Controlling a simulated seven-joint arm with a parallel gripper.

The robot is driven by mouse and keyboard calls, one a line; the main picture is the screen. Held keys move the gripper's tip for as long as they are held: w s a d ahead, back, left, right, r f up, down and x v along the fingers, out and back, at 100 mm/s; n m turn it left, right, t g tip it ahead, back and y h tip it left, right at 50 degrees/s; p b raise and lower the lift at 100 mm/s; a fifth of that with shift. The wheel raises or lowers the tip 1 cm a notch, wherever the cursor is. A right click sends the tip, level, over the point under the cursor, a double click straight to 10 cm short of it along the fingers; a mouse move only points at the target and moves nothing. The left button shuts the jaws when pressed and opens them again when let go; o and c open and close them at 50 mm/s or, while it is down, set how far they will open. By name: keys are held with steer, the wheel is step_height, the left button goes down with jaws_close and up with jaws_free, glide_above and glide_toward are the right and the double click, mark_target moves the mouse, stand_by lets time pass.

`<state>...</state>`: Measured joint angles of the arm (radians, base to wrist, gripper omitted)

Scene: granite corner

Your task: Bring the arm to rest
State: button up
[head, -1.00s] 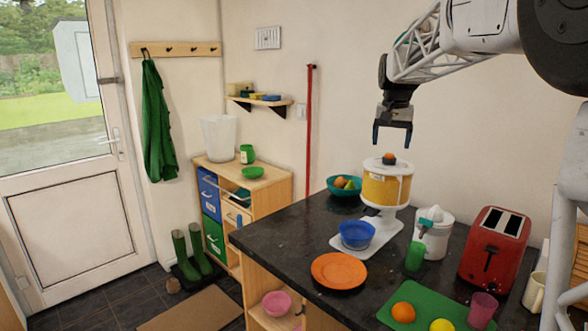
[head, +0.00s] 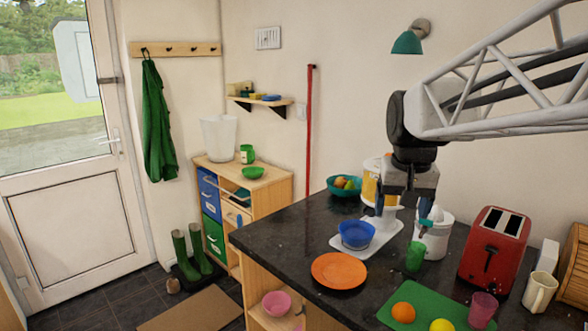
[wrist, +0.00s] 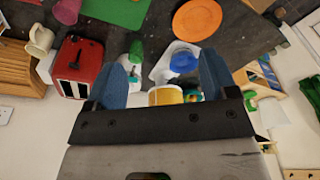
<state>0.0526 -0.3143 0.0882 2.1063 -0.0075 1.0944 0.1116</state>
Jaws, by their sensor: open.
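My gripper (head: 403,208) is open and empty, pointing down in the air above the dark counter (head: 300,238). In the head view it hides part of the white mixer with a yellow band (head: 372,186) and part of the white juicer (head: 432,240). In the wrist view its two blue fingers (wrist: 168,82) are spread apart. The mixer's yellow band (wrist: 166,96) shows between them, with the blue bowl (wrist: 183,60) beyond. I cannot tell the exact gap between the fingers and the mixer.
A red toaster (head: 494,250) stands right of the juicer, with a cream mug (head: 539,292) beside it. An orange plate (head: 339,270) and a green board (head: 425,306) with fruit lie in front. A teal wall lamp (head: 408,42) is above. The air left of the mixer is clear.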

steer(key=s+a+f, duration=0.1)
steer(key=s+f, duration=0.5)
steer(key=s, duration=0.4)
steer(key=s+a+f+n, duration=0.1)
steer(key=s+f, duration=0.5)
steer(key=s, duration=0.5)
steer(key=shift+a+f+n+t, duration=0.2)
steer(key=shift+f+n+t, duration=0.1)
steer(key=shift+f, duration=0.1)
stand_by(0.5)
